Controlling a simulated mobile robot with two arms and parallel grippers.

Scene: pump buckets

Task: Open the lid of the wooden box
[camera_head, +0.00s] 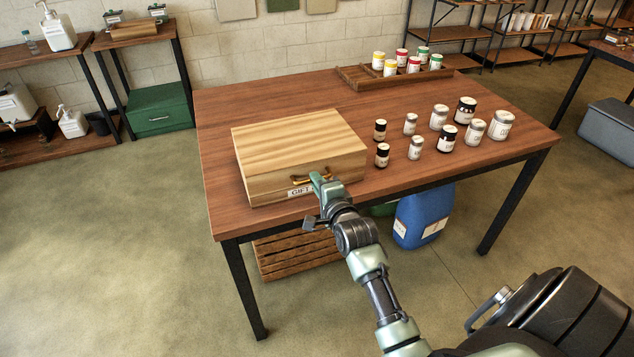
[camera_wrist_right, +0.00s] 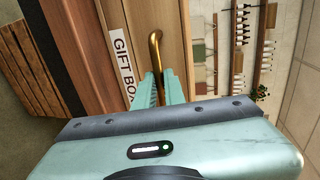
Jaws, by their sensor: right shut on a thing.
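The wooden box (camera_head: 292,152) stands on the left part of the brown table, its lid down. A brass handle (camera_head: 312,180) is on its front, above a white label that reads "GIFT BOX" in the right wrist view (camera_wrist_right: 124,70). My right gripper (camera_head: 318,182) is at the front of the box, shut on the brass handle. In the right wrist view the handle (camera_wrist_right: 154,48) runs down between the two green fingers (camera_wrist_right: 161,88), which hide its lower end. My left gripper is not in view.
Several small jars (camera_head: 447,138) stand on the table (camera_head: 400,185) to the right of the box. A wooden tray (camera_head: 358,82) with colored-lid jars is at the back. A blue container (camera_head: 423,215) and a slatted crate (camera_head: 290,255) are under the table. The tabletop behind the box is clear.

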